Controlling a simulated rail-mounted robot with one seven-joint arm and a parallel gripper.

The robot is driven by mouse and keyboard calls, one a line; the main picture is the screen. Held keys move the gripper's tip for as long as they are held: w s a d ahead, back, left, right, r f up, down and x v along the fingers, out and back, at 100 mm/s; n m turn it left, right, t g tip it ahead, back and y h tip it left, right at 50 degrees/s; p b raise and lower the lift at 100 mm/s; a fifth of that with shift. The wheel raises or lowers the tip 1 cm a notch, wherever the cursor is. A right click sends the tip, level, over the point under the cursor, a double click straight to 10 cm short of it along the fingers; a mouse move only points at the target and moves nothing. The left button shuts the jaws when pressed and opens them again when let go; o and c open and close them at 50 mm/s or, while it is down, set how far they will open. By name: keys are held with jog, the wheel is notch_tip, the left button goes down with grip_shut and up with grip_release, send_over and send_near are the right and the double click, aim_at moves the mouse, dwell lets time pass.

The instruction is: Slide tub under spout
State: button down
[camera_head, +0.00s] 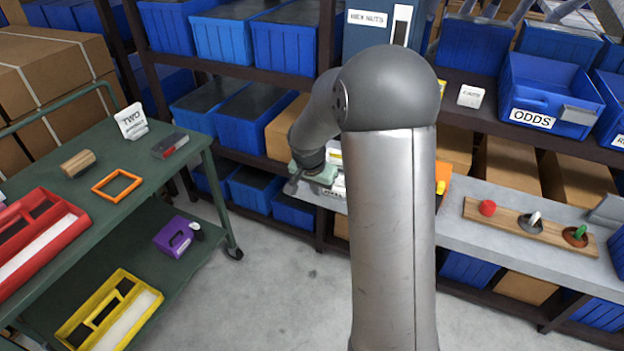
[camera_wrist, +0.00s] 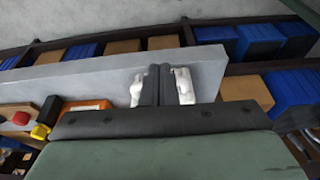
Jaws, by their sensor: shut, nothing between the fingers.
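My gripper (camera_head: 292,185) is at the left end of the grey shelf top (camera_head: 465,228), left of my arm, in the head view. In the wrist view the dark fingers of my gripper (camera_wrist: 158,75) are together in front of the grey surface, with nothing between them. White parts flank the fingers. A tall grey-blue hopper (camera_head: 367,38) labelled HEX NUTS stands behind my arm. Its lower part is hidden, and I cannot make out a spout. I cannot identify the tub with certainty. White pieces (camera_head: 335,157) show beside my gripper, partly covered.
An orange object (camera_wrist: 87,105) and a yellow one (camera_wrist: 42,130) sit on the shelf. A wooden board (camera_head: 510,224) with a red knob is at the right. A blue ODDS bin (camera_head: 548,95) is above. A green cart (camera_head: 120,160) stands left; floor between is clear.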

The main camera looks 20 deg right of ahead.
jog(key=w+d+f+p, duration=0.2)
jog(key=w+d+f, duration=0.1)
jog(key=d+f, duration=0.1)
jog(key=shift+w+f, duration=0.4)
jog(key=shift+f, duration=0.3)
jog(key=shift+w, duration=0.1)
